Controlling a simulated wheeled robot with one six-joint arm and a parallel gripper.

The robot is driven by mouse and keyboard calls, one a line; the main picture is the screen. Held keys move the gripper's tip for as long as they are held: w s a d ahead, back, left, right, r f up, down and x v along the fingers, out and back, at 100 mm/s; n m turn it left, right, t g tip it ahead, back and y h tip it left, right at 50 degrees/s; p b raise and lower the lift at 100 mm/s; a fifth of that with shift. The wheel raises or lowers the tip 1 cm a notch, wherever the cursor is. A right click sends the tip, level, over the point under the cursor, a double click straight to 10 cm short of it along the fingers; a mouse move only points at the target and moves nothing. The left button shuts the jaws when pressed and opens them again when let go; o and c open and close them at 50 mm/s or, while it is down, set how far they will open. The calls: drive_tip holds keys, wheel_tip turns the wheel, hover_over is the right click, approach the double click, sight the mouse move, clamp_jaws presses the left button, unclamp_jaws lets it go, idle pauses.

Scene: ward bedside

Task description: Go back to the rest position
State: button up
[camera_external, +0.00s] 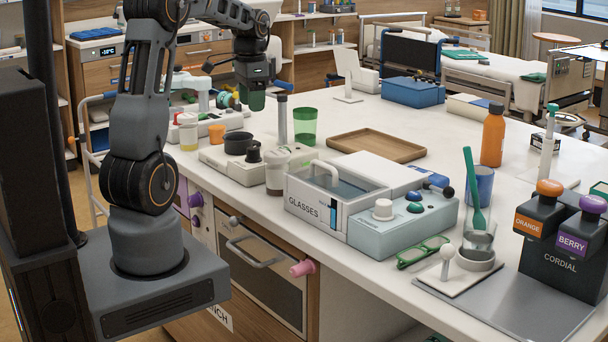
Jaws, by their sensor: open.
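My gripper (256,98) hangs pointing down from my dark grey arm (140,95), above the back left part of the white counter. It is open. A dark green shape shows at its lower end; I cannot tell whether this is part of the fingers or something behind them. The gripper is small here and the gap between its fingers is not clear. It is left of and above a green cup (305,126) and a tall grey cylinder (282,120).
Below the gripper stand a white device with a dark bowl (238,142) and an orange cup (217,133). A wooden tray (376,146), a glasses box (310,205), an orange bottle (493,135) and a cordial dispenser (560,262) crowd the counter.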

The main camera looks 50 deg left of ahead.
drive_tip(key=shift+r, duration=0.7)
drive_tip(key=s+d+f+n+t, duration=0.1)
drive_tip(key=s+d+t, duration=0.1)
drive_tip(key=s+d, duration=0.4)
drive_tip(key=s+d+f+n+t, duration=0.1)
drive_tip(key=s+d, duration=0.5)
drive_tip(key=d, duration=0.6)
drive_tip(key=shift+s+d+f+n+t, duration=0.15)
drive_tip(key=shift+s+f+n+t, duration=0.15)
drive_tip(key=shift+s+n+t, duration=0.15)
drive_tip(key=shift+w+n, duration=0.15)
drive_tip(key=shift+n, duration=0.1)
